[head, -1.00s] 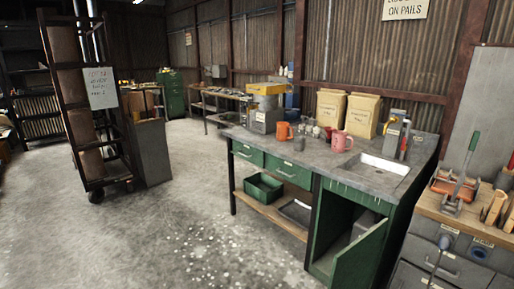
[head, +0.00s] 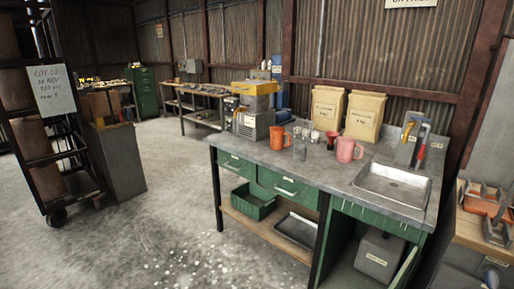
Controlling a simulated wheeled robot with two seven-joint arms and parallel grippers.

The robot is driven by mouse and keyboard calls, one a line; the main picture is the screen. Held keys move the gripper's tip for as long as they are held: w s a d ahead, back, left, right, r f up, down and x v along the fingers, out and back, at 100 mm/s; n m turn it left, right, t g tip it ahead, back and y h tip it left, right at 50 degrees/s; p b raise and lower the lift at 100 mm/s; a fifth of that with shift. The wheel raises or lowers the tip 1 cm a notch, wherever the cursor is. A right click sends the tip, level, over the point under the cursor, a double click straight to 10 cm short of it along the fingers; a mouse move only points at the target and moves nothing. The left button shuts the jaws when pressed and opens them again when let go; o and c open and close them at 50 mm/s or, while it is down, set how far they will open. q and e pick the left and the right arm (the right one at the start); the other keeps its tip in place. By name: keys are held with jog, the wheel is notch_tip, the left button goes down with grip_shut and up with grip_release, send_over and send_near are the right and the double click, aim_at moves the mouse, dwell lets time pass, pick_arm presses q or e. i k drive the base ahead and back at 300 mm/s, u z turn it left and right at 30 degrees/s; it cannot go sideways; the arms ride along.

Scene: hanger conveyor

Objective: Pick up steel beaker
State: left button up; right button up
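A small grey, shiny cup (head: 300,148) stands on the grey top of the green workbench (head: 250,152), just right of an orange mug (head: 283,136). It may be the steel beaker, but it is too small to tell steel from glass. A pink mug (head: 347,150) stands to its right, with a few small dark and pale items between them. Neither of my grippers is in view.
A sink (head: 392,186) is set in the bench's right part. A grey and yellow machine (head: 255,110) and two tan sacks (head: 363,116) stand at the back. A cabinet door (head: 406,268) hangs open below.

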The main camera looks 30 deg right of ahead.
aim_at(300, 150)
jog(key=z, duration=0.05)
jog(key=i, duration=1)
jog(key=z, duration=0.25)
